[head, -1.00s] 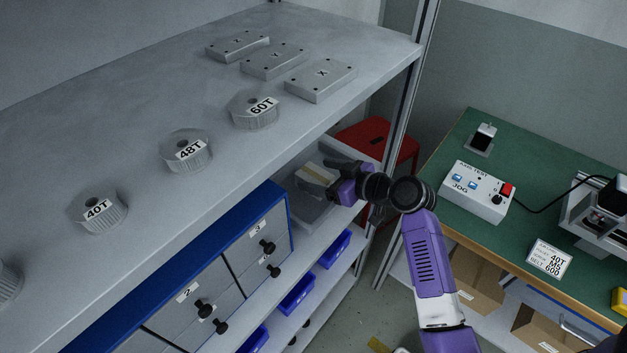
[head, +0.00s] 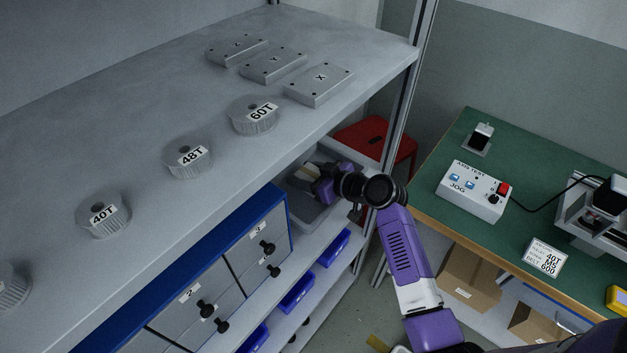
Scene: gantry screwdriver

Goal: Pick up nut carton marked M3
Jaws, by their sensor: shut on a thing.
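My gripper (head: 312,182) is in the shelf bay below the top board, over a grey bin (head: 330,214). It is shut on a small pale carton with a tan band (head: 301,178), which sits at the bin's left inner side. The fingers and the shelf edge hide much of the carton. No M3 mark can be read on it from here.
The top shelf board (head: 150,130) overhangs my gripper closely. A blue drawer cabinet (head: 265,205) stands left of the bin, a shelf post (head: 406,120) and red stool (head: 375,140) to the right. A green workbench (head: 455,215) stands further right.

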